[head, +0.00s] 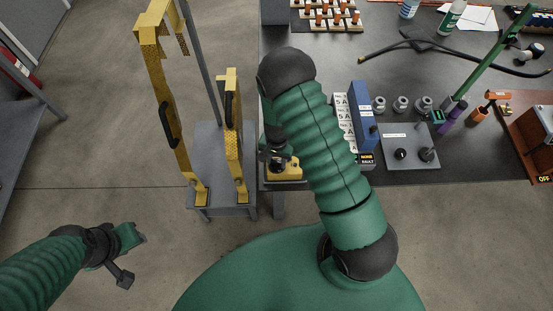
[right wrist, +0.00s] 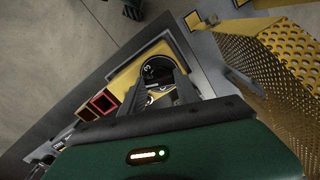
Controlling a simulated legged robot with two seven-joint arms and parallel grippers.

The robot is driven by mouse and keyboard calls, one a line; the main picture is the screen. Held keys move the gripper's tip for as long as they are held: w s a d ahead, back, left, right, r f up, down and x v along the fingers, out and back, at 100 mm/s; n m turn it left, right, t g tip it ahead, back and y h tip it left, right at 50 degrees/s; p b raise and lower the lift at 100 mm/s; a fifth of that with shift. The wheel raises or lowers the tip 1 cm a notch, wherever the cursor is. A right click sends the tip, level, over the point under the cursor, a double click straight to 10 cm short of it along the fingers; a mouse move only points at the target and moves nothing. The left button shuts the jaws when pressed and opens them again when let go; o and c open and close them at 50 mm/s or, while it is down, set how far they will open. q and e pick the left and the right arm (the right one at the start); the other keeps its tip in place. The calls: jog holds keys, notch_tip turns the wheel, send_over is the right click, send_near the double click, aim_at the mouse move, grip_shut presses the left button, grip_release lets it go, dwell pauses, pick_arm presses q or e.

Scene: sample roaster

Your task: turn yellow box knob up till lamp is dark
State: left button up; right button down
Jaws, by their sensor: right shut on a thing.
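The yellow box (head: 289,174) sits at the left front corner of the dark bench, partly hidden by my right arm and gripper. In the right wrist view the yellow box (right wrist: 126,76) shows a round black knob (right wrist: 158,68) with pale markings. My right gripper (head: 277,155) is over the box; in the wrist view its fingers (right wrist: 165,88) are shut on the knob. I cannot make out the lamp or whether it is lit. My left gripper (head: 132,259) is open and empty, above the floor at lower left.
Yellow perforated frames (head: 165,95) with black handles stand on a grey cart (head: 225,200) just left of the bench. A blue upright box (head: 363,115) and a grey panel with knobs (head: 410,150) are right of my arm.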

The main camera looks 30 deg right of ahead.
aim_at(277, 161)
dwell(0.4)
jog(key=c, duration=0.9)
grip_release()
notch_tip(277, 161, up, 17)
jog(key=shift+f+p, duration=0.1)
jog(key=shift+p, duration=0.35)
jog(key=s+a+r+n+t, duration=0.1)
jog(key=s+a+r+n, duration=0.1)
jog(key=s+n, duration=0.1)
jog(key=s+a+r+n, duration=0.2)
jog(key=s+a+n, duration=0.1)
jog(key=n, duration=0.1)
jog(key=s+a+r+n+t, duration=0.1)
jog(key=s+a+r+n, duration=0.1)
jog(key=s+r+n, duration=0.1)
jog(key=shift+a+r+n+t, duration=0.1)
jog(key=shift+a+n+t, duration=0.1)
jog(key=shift+n+t, duration=0.1)
